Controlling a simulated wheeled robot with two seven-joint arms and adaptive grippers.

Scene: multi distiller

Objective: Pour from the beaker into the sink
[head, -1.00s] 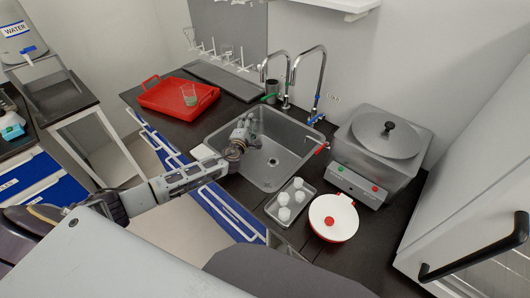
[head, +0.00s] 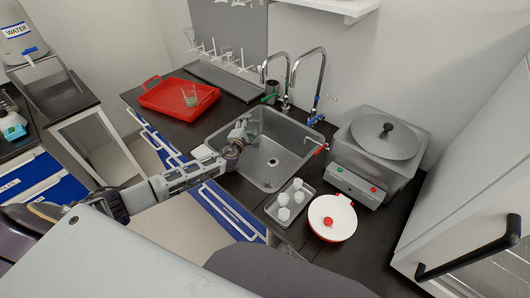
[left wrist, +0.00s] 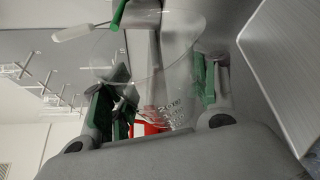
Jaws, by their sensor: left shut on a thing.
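My left gripper (head: 240,134) is over the left part of the metal sink (head: 284,166), reaching in from the left. In the left wrist view its green-padded fingers (left wrist: 160,92) are shut on a clear beaker (left wrist: 150,62) with printed marks. The beaker seems tilted, but its contents cannot be made out. In the head view the held beaker is hard to see against the sink. My right gripper is not in view.
A red tray (head: 152,101) with another glass beaker (head: 190,97) stands left of the sink. Taps (head: 318,85) rise behind it. A small tray of white pieces (head: 272,210), a white round pot (head: 344,213) and a lidded metal bath (head: 402,145) are at the right.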

